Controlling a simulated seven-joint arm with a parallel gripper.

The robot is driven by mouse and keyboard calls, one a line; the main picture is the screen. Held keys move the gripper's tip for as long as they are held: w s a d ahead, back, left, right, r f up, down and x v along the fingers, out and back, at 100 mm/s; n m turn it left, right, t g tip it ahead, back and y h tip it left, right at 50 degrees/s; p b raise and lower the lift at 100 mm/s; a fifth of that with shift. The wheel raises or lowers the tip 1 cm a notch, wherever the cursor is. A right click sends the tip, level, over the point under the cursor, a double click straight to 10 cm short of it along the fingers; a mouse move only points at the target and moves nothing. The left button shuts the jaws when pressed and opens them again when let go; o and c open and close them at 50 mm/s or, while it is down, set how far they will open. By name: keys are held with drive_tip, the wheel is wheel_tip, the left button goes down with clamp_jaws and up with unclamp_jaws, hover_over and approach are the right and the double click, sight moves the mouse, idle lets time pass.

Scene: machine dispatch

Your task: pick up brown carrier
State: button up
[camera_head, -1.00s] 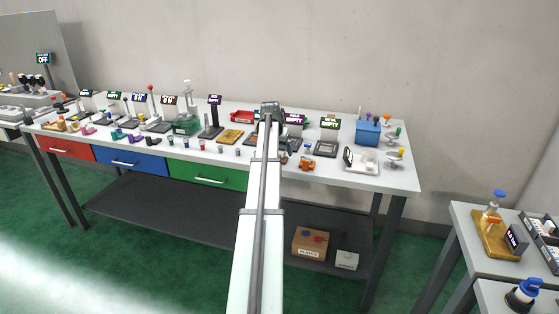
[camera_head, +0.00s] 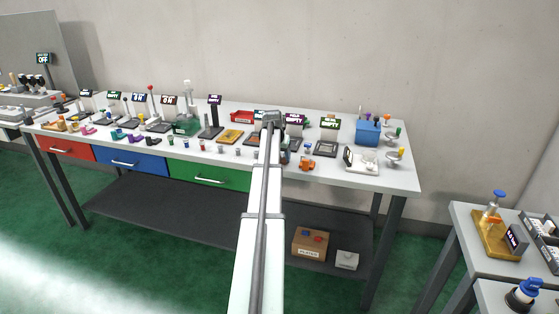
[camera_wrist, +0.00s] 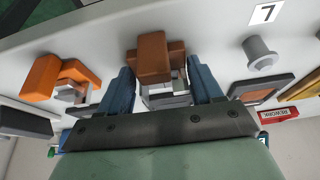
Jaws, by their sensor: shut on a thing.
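The brown carrier (camera_wrist: 153,58) shows in the wrist view between the two blue fingers of my gripper (camera_wrist: 161,72). It is a blocky orange-brown piece with a grey metallic part beneath it in the picture. My gripper is shut on it. Whether the carrier touches the table or hangs just above it I cannot tell. In the head view my gripper (camera_head: 272,118) is over the middle-right of the long white table (camera_head: 335,173), and my arm hides the carrier there.
A brighter orange carrier (camera_wrist: 45,78) lies left of my gripper in the wrist view. A grey knobbed piece (camera_wrist: 260,52) by a "7" label and a dark tray (camera_wrist: 262,92) lie right. In the head view, small stations with displays and a blue box (camera_head: 367,133) crowd the table.

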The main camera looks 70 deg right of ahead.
drive_tip(key=c, duration=0.4)
